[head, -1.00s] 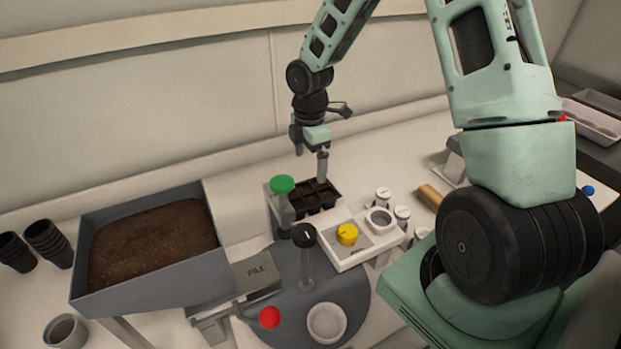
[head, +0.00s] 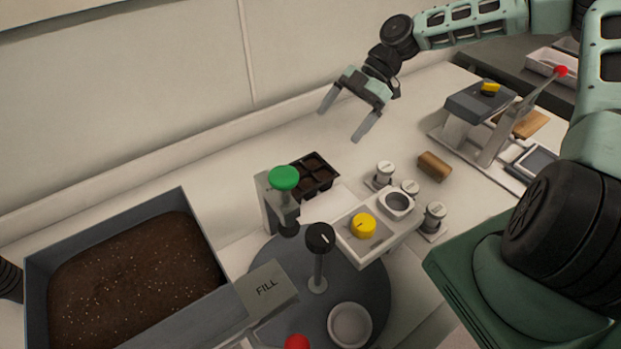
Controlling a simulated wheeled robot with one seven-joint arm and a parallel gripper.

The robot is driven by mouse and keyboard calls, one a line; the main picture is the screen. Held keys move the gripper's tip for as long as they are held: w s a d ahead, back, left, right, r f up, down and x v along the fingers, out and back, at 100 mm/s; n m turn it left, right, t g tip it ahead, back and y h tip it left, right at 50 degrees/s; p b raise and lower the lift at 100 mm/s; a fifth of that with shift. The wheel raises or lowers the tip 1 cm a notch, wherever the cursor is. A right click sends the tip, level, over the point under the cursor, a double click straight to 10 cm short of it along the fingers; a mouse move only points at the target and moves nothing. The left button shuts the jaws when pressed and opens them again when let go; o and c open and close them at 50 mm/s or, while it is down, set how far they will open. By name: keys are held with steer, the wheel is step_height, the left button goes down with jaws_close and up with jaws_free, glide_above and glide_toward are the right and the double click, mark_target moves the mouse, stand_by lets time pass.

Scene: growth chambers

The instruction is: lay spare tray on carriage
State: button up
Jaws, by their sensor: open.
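A small dark tray with several square cells (head: 318,176) sits level behind and right of the green-knobbed post (head: 285,188). It looks like the spare tray. A pale flat surface (head: 326,206) lies just in front of it. I cannot tell for sure which part is the carriage, or whether the tray rests on it or on the bench. My gripper (head: 344,119) is open and empty, its two fingers spread, above the bench behind and right of the tray and apart from it.
A grey bin of soil (head: 130,262) and a plate marked FILL (head: 266,288) stand at the left. A grey round table (head: 378,290) carries a black-knobbed post (head: 319,255).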

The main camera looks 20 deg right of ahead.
steer(key=p, duration=0.3)
glide_toward(304, 174)
steer(key=x, duration=0.4)
steer(key=shift+a, duration=0.55)
steer(key=p+x, duration=0.1)
steer(key=x, duration=0.1)
steer(key=p+x, duration=0.2)
steer(key=x, duration=0.1)
steer(key=shift+s+d+f, duration=0.1)
steer(key=shift+f, duration=0.6)
steer(key=shift+c, duration=0.3)
steer(key=c, duration=0.8)
steer(key=shift+c, duration=0.2)
steer(key=shift+r, duration=0.15)
